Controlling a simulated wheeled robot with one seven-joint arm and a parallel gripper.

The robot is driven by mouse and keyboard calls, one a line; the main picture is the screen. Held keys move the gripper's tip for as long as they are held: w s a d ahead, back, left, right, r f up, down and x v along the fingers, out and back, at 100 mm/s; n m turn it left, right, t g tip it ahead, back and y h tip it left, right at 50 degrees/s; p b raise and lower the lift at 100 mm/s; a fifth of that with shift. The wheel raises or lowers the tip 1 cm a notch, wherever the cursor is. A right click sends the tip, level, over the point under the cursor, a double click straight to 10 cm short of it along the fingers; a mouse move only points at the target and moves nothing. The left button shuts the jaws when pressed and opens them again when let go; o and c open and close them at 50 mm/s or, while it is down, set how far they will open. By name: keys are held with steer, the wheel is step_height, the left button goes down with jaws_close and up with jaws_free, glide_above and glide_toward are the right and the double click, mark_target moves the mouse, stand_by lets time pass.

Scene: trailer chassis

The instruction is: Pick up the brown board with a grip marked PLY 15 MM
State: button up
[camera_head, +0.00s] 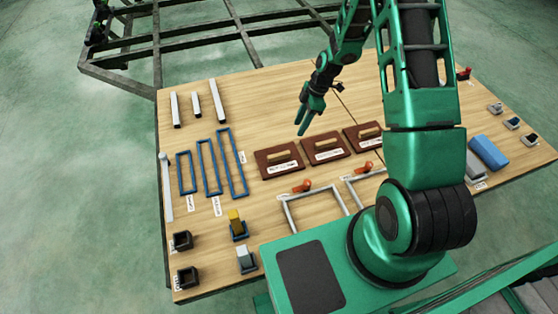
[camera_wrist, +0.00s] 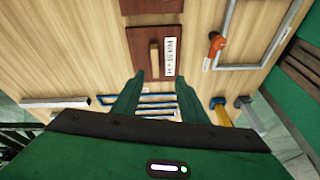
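Three brown boards, each with a light wooden grip and a white label, lie in a row on the table: the left board (camera_head: 268,159), the middle board (camera_head: 312,153) and the right board (camera_head: 354,143). Their labels are too small or blurred to read, so I cannot tell which is PLY 15 MM. My gripper (camera_head: 301,120) is above and behind the row, pointing down, open and empty. In the wrist view my gripper (camera_wrist: 160,77) has its fingers apart, and what looks like the left board (camera_wrist: 139,42) lies beyond them, with part of another board (camera_wrist: 150,6) above.
The wooden table (camera_head: 270,100) also holds blue frames (camera_head: 208,168), white bars (camera_head: 195,104), and grey frames with orange handles (camera_head: 302,187). Yellow and grey clamp-like pieces (camera_head: 237,226) stand at the front. A dark metal chassis (camera_head: 150,50) is behind.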

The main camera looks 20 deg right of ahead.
steer(key=n, duration=0.2)
glide_toward(280, 154)
steer(key=f, duration=0.1)
steer(key=f+y, duration=0.1)
steer(key=shift+s+a+f, duration=0.15)
steer(key=shift+a+f, duration=0.1)
steer(key=shift+a, duration=0.05)
steer(key=shift+w+x, duration=0.1)
steer(key=shift+x, duration=1.45)
steer(key=shift+w+x, duration=0.15)
steer(key=shift+x, duration=1.45)
steer(key=shift+d+f, duration=0.15)
steer(key=shift+f, duration=0.15)
steer(key=shift+c, duration=0.3)
jaws_close()
